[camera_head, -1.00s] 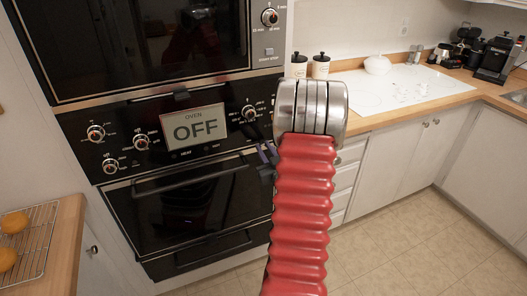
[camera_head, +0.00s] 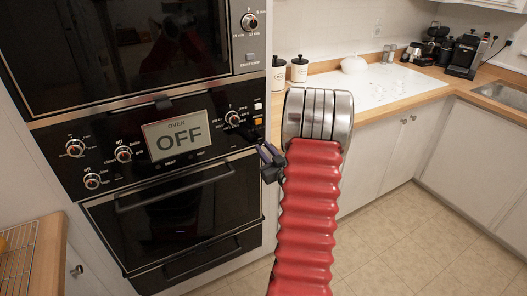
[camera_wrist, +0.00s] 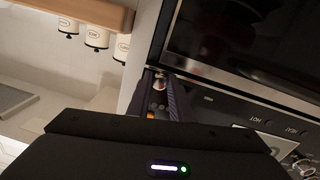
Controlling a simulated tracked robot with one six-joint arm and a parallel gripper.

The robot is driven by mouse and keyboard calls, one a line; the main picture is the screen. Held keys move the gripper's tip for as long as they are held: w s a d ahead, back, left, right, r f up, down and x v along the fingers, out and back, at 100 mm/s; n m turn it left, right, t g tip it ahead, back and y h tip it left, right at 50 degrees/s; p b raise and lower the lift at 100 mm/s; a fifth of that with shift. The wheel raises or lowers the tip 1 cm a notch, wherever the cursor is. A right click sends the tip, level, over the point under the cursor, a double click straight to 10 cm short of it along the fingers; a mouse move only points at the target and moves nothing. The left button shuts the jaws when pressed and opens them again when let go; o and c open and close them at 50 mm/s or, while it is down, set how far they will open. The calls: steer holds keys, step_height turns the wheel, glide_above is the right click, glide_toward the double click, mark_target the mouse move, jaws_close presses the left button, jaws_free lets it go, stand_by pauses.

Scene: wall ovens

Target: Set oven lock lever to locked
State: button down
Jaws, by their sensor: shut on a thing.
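The black oven control panel (camera_head: 105,150) has several knobs and a display reading OVEN OFF (camera_head: 177,135). My gripper (camera_head: 262,150) is at the panel's right end, below an orange switch (camera_head: 258,122), partly hidden by my red arm. In the wrist view my two dark fingers (camera_wrist: 166,92) reach to the panel's edge, with a small silvery part (camera_wrist: 160,83) between their tips. The jaws are shut on this part, which looks like the oven lock lever. Its shape and setting are mostly hidden by the fingers.
The oven door handle (camera_head: 175,188) sticks out below the panel. A wooden counter (camera_head: 375,100) with a white cooktop and canisters (camera_head: 299,68) is on the right. A wire rack (camera_head: 18,255) lies on the left counter. The tiled floor ahead is clear.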

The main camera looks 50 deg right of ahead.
steer(key=c, duration=1.8)
jaws_free()
steer(key=shift+d, duration=0.25)
steer(key=shift+c, duration=0.2)
steer(key=shift+o, duration=1.3)
steer(key=shift+a, duration=0.1)
steer(key=v, duration=1.3)
steer(key=shift+s+a, duration=0.2)
steer(key=shift+s, duration=0.15)
